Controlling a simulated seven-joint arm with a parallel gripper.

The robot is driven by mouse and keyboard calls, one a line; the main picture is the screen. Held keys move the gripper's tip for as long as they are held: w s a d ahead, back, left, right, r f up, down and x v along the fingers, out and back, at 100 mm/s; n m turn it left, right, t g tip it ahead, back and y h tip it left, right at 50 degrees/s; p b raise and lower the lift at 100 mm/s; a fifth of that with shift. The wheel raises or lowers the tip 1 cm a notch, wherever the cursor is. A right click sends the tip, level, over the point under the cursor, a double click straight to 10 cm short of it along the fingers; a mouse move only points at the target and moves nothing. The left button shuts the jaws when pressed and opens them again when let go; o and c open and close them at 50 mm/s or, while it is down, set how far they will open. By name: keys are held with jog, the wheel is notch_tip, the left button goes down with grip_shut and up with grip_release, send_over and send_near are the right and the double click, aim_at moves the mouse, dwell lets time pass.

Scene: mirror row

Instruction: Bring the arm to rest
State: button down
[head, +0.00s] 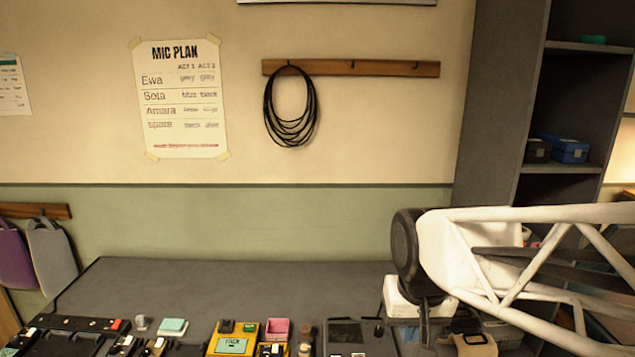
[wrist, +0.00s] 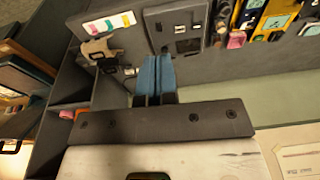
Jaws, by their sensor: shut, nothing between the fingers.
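My gripper (head: 424,322) is at the right of the head view, on the end of my white arm, which reaches in from the right edge. It hangs over the right part of the dark table (head: 250,285), with a dark finger pointing down. In the wrist view my gripper (wrist: 156,60) shows two blue fingers side by side, shut with nothing between them. Whether the fingertips touch anything below cannot be told.
A yellow tray (head: 209,350) and small items line the table's near edge. A dark device (head: 345,334) lies left of my gripper. A grey shelf unit (head: 490,110) stands behind at right. Black cable (head: 268,110) hangs on the wall. The table's back middle is clear.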

jog(key=s+d, duration=0.4)
jog(key=s, duration=0.4)
jog(key=shift+s+f+t, duration=0.3)
